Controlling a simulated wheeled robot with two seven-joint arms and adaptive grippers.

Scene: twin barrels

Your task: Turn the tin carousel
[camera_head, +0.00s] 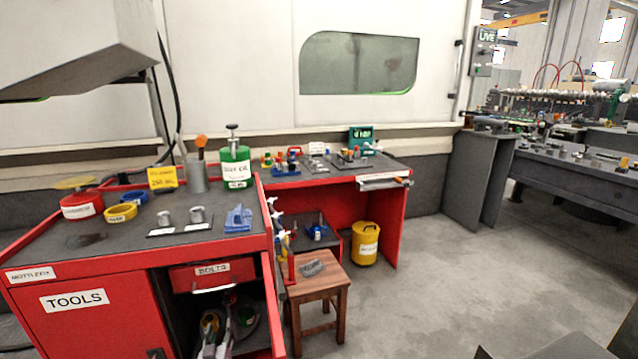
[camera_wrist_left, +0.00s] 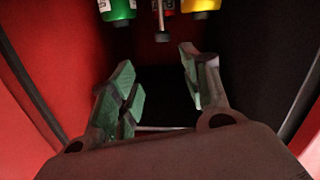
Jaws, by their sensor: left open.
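The tin carousel shows at the top of the left wrist view, cut off by the frame edge. I see a green tin (camera_wrist_left: 117,10), a red tin (camera_wrist_left: 167,5) and a yellow tin (camera_wrist_left: 203,6), with a thin metal rod (camera_wrist_left: 162,28) hanging between them. My left gripper (camera_wrist_left: 156,75) is open and empty, its two fingers spread below the tins and apart from them. In the head view my left gripper (camera_head: 217,340) is low in the open compartment of the red cabinet, where the tins are mostly hidden. My right gripper is not clearly visible.
Red walls enclose my left gripper on both sides. A BOLTS drawer (camera_head: 212,272) with a metal handle sits above the opening. A wooden stool (camera_head: 320,284) stands close to the right. A yellow canister (camera_head: 365,243) stands under the far bench.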

